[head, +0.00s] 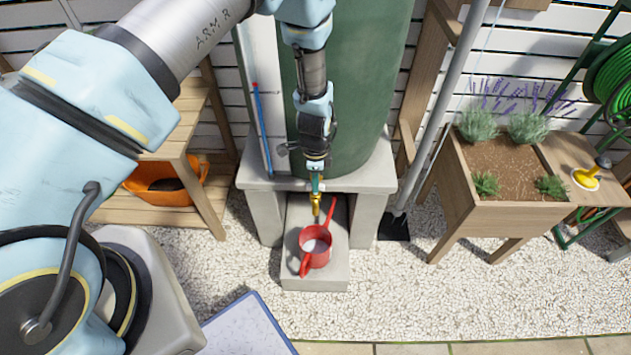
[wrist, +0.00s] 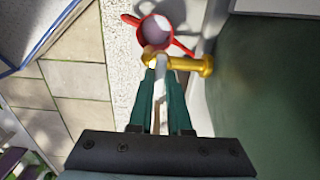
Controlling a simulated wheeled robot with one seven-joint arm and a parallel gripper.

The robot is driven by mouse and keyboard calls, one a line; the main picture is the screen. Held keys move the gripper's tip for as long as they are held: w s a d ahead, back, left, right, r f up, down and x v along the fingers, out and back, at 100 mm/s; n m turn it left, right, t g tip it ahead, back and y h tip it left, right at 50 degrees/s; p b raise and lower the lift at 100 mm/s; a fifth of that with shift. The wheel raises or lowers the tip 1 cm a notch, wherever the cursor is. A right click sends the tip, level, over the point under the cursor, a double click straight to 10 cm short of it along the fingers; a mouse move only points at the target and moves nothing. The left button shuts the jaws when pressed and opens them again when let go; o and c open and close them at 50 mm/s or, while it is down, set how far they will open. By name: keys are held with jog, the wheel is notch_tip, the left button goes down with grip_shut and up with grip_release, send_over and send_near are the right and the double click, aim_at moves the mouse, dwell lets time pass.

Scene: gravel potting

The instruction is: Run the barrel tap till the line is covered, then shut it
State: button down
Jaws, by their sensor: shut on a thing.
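The green barrel (head: 358,95) stands on a grey stand, with a brass tap (head: 316,203) low on its front. My gripper (head: 316,184) reaches down in front of the barrel and is shut on the tap's handle. In the wrist view, my gripper's green fingers (wrist: 167,75) close on the handle beside the brass tap body (wrist: 202,66). A red jug (head: 303,261) stands upright below the tap; it also shows in the wrist view (wrist: 178,46). Its inside looks pale. I cannot make out the line, the level or a clear running stream.
The jug stands on a low grey block (head: 330,282) between the stand's legs. A wooden planter (head: 470,205) with plants is at the right, a shelf with an orange tub (head: 165,190) at the left. A grey downpipe (head: 440,105) runs beside the barrel. Open gravel (head: 400,295) lies in front.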

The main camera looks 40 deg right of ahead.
jog(key=shift+n+b, duration=0.3)
jog(key=shift+f+n+b, duration=0.1)
jog(key=shift+n+b, duration=0.5)
jog(key=shift+n, duration=0.4)
jog(key=n+b, duration=0.1)
jog(key=n, duration=0.2)
jog(key=shift+b, duration=0.35)
jog(key=n+b, duration=0.1)
jog(key=n, duration=0.5)
jog(key=shift+b, duration=0.3)
jog(key=c, duration=0.9)
grip_release()
jog(key=shift+o, duration=0.2)
notch_tip(320, 180, up, 11)
jog(key=b, duration=0.1)
